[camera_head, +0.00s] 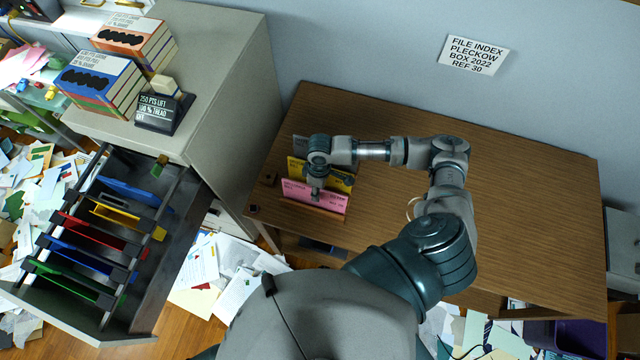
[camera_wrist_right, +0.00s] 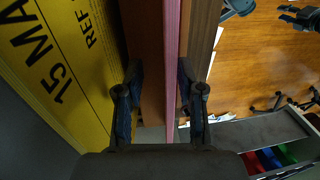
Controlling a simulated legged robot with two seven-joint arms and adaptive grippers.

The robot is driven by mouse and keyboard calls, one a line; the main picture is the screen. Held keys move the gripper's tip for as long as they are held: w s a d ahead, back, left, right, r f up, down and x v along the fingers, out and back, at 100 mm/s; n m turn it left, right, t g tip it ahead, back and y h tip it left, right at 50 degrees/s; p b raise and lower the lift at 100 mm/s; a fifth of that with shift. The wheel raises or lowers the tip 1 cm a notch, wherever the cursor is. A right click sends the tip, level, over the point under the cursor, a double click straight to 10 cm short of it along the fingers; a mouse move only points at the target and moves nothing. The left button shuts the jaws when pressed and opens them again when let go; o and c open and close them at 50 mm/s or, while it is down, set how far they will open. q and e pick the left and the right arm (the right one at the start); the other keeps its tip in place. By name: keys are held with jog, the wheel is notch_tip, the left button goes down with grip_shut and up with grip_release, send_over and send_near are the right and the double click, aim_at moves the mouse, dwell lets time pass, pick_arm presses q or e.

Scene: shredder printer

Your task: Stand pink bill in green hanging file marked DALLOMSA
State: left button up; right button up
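The pink bill (camera_head: 325,199) stands upright in a wooden holder on the desk's left end. My right gripper (camera_head: 315,192) is over its upper edge. In the right wrist view the bill shows as a thin pink edge (camera_wrist_right: 171,60) between the fingers of the right gripper (camera_wrist_right: 160,105); the fingers are apart, with a clear gap on the left side. The green hanging file (camera_head: 65,280) hangs at the near end of the open drawer at left. I cannot read its marking.
A yellow bill (camera_head: 340,180) stands just behind the pink one. The open drawer (camera_head: 165,265) also holds red, blue and yellow files. The grey cabinet (camera_head: 225,75) carries boxes and a black sign. The desk (camera_head: 540,215) is clear to the right; papers litter the floor.

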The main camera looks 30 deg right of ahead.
jog(key=shift+s+a+r, duration=0.1)
jog(key=shift+a+r, duration=0.1)
jog(key=shift+a, duration=0.65)
jog(key=shift+c, duration=1.2)
grip_shut()
jog(key=shift+d, duration=0.65)
jog(key=shift+d+r+p, duration=0.1)
jog(key=shift+r+p, duration=0.1)
jog(key=shift+p, duration=0.2)
jog(key=shift+a+r+p, duration=0.2)
jog(key=shift+r+p, duration=0.15)
jog(key=shift+p, duration=0.05)
jog(key=shift+a+r+p, duration=0.25)
jog(key=shift+r+p, duration=0.25)
jog(key=shift+p, duration=0.1)
pick_arm(q)
jog(key=shift+a+r, duration=0.4)
jog(key=shift+r, duration=0.25)
jog(key=shift+a+r, duration=0.4)
jog(key=shift+r, duration=0.2)
